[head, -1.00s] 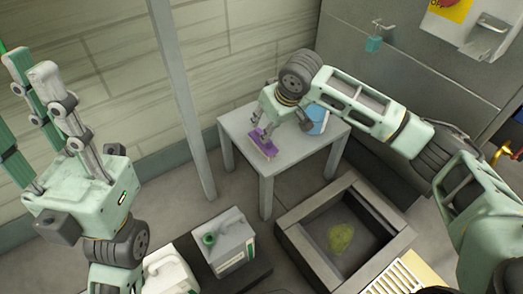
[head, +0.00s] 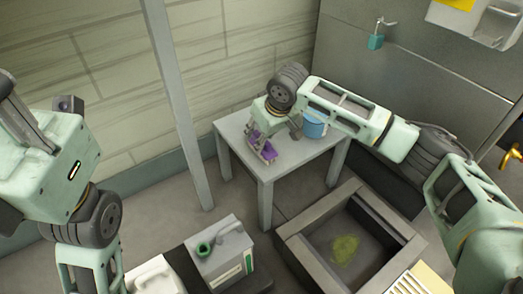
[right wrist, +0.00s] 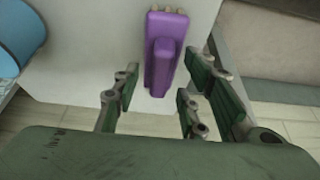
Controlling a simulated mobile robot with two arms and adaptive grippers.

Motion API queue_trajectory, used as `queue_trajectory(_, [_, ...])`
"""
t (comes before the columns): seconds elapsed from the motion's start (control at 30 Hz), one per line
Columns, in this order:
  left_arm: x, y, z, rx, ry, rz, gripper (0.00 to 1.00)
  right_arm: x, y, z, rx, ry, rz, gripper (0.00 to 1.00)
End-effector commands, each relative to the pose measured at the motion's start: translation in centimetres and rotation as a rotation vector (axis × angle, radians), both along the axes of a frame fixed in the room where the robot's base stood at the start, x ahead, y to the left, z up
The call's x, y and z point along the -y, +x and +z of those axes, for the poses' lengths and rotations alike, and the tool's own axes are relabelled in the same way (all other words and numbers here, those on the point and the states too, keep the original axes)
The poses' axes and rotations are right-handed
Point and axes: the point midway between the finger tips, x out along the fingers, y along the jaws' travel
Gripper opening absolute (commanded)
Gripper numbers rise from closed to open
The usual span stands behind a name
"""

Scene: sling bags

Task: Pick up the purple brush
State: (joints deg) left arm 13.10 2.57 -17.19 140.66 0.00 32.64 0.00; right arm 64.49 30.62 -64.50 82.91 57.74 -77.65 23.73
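The purple brush (head: 268,154) lies on the small grey table (head: 298,156), near its front-left edge. In the right wrist view the brush (right wrist: 163,52) points its bristle end away from me, and its near end reaches toward the space between my fingers. My right gripper (head: 264,148) is low over the brush in the head view, hiding part of it. In the right wrist view my right gripper (right wrist: 155,92) is open, with fingers on both sides of the brush's near end and gaps visible. My left gripper (head: 22,108) is at the left edge, its fingertips cut off.
A blue bucket (head: 315,129) stands on the table just right of the right gripper; it also shows in the right wrist view (right wrist: 18,38). A canister with a green cap (head: 222,252) and a floor basin (head: 300,248) holding something yellow-green lie in front.

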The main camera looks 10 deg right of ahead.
Motion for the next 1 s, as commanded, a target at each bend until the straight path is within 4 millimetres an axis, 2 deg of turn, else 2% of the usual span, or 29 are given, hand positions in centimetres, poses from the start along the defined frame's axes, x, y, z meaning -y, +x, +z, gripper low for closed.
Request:
queue_trajectory(0.23, [0.02,-0.02,0.11,0.001,0.001,0.000,0.30,-0.06,0.04,0.02,0.001,0.001,0.001,0.38])
queue_trajectory(0.67, [0.03,-0.02,0.09,0.001,0.001,0.000,0.30,-0.05,0.01,-0.03,0.000,0.001,0.001,0.01])
queue_trajectory(1.0, [0.03,-0.01,0.08,0.001,0.001,0.000,0.30,-0.03,0.01,-0.05,0.000,0.000,0.001,0.00])
